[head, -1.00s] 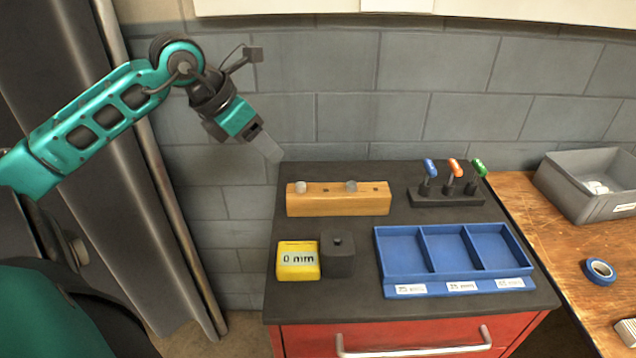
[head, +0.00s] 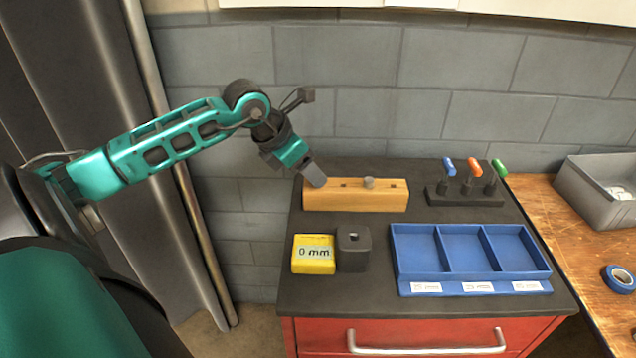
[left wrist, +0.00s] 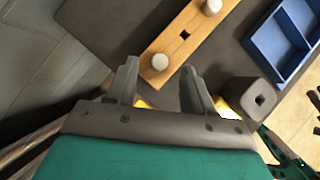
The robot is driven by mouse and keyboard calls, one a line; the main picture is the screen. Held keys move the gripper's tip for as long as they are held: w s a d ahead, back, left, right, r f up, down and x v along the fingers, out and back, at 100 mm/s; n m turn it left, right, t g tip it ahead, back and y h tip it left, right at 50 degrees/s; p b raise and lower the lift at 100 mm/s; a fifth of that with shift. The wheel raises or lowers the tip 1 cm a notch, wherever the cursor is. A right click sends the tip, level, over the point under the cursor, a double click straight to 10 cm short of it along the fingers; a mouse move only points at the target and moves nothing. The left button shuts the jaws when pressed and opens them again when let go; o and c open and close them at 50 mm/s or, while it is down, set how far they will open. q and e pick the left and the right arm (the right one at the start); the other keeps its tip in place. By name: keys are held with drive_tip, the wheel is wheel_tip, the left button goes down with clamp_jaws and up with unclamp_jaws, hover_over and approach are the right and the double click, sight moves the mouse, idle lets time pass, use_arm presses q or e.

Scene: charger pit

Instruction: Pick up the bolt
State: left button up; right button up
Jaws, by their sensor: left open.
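A wooden block (head: 356,200) stands at the back left of the dark cabinet top and shows in the left wrist view (left wrist: 186,33). Two bolts with round pale grey heads stand in it. The right-hand bolt (head: 368,183) shows in the head view; my gripper hides the other. In the left wrist view the near bolt (left wrist: 160,62) shows ahead between my fingertips and the far bolt (left wrist: 212,6) beyond a square hole. My left gripper (head: 317,180) is open and empty over the block's left end; its two fingers show apart in the left wrist view (left wrist: 160,75).
A yellow "0 mm" block (head: 313,255) and a dark cube with a hole (head: 353,250) stand in front of the wooden block. A blue three-compartment tray (head: 470,285) and a rack of coloured-handled tools (head: 465,196) are to the right. A grey bin (head: 590,200) stands beyond.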

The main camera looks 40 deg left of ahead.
use_arm(q)
drive_tip(key=shift+x, duration=1.05)
clamp_jaws()
